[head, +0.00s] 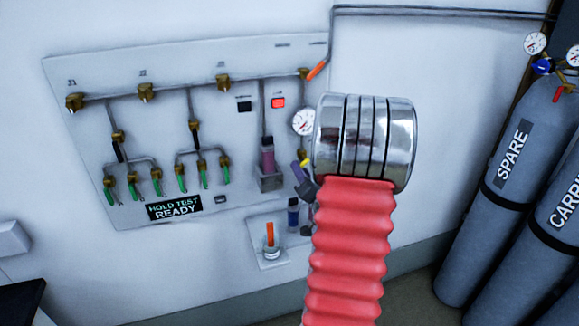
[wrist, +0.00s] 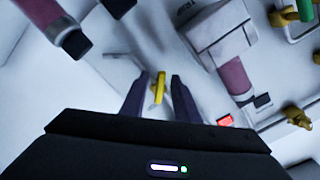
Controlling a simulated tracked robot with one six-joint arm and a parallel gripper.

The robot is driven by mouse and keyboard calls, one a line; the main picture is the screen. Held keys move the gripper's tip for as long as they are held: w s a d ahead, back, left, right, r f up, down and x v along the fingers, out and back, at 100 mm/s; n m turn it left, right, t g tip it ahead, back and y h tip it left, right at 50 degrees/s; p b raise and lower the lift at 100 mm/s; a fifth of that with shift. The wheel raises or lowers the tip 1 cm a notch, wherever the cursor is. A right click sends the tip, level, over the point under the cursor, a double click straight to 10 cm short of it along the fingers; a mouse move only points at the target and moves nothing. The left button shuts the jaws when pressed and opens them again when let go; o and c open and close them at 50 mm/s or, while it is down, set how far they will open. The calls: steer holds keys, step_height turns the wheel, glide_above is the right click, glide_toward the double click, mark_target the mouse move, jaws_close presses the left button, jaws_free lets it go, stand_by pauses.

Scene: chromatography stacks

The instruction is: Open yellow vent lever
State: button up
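The yellow vent lever (wrist: 160,88) shows in the wrist view between the two dark fingers of my gripper (wrist: 160,80). Gaps show on both sides of it, so the fingers look open and not closed on it. In the head view a small yellow piece (head: 304,163) shows by my gripper (head: 303,172), just left of my arm's metal rings. My arm hides part of the panel there, and the lever's base is hard to make out.
The wall panel (head: 225,130) carries brass valves, several green levers, and an orange lever (head: 317,70). A gauge (head: 303,121) and purple cylinder (head: 267,158) are close to my gripper. A red light (head: 278,102) is lit. Grey gas cylinders (head: 515,180) stand at right.

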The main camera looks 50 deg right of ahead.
steer(key=shift+x, duration=1.05)
steer(key=shift+s, duration=0.1)
steer(key=shift+c, duration=0.5)
